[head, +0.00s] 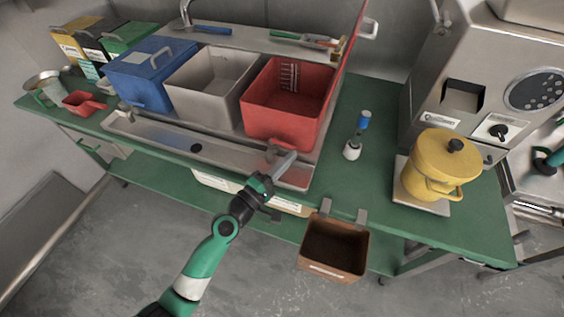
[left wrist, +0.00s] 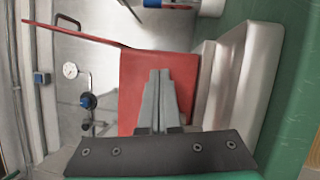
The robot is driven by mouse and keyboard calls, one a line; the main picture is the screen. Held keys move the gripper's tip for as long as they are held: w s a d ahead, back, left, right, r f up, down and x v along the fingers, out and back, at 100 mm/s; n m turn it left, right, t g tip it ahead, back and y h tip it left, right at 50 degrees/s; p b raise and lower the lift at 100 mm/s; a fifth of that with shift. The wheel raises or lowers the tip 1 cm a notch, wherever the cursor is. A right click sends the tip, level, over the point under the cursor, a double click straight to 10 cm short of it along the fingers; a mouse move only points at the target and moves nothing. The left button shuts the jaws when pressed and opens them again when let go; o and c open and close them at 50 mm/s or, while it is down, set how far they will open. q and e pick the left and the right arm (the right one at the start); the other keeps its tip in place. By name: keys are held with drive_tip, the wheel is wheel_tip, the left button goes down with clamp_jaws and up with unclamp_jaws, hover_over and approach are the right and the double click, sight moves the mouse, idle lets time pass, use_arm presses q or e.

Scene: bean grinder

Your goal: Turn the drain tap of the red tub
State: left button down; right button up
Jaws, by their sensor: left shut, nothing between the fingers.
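The red tub (head: 289,100) is the rightmost of three tubs in the metal sink frame, and its lid stands open. Its drain tap (head: 273,148) shows as a small reddish shape low on the front wall, partly hidden by my left gripper. My left gripper (head: 286,160) is shut and empty, its fingertips in front of the tub beside the tap. I cannot tell whether they touch it. In the left wrist view the shut fingers (left wrist: 156,88) point at the red tub's wall (left wrist: 180,68), and I cannot make out the tap there. My right gripper is not in view.
A grey tub (head: 195,105) and a blue tub (head: 150,72) stand left of the red one. The metal trough (head: 150,136) runs below them. A brown bin (head: 335,248) hangs off the table's front edge. A yellow pot (head: 440,165) stands at right.

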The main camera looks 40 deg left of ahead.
use_arm(q)
drive_tip(key=shift+w+d, duration=0.15)
drive_tip(key=shift+w, duration=0.45)
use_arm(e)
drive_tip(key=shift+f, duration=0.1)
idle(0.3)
use_arm(q)
drive_tip(key=shift+s+d+f, duration=0.1)
drive_tip(key=shift+s+d, duration=0.05)
drive_tip(key=shift+d, duration=0.05)
drive_tip(key=s, duration=0.2)
drive_tip(key=d, duration=0.1)
drive_tip(key=shift+s+d+f, duration=0.1)
drive_tip(key=shift+s+f, duration=0.2)
drive_tip(key=shift+s, duration=0.1)
drive_tip(key=s+d+f+p, duration=0.1)
drive_tip(key=s+d+p, duration=0.3)
drive_tip(key=d, duration=0.5)
drive_tip(key=shift+f, duration=0.25)
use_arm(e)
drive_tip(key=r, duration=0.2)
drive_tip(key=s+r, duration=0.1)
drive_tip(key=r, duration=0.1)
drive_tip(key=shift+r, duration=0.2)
use_arm(q)
drive_tip(key=shift+s+r, duration=0.1)
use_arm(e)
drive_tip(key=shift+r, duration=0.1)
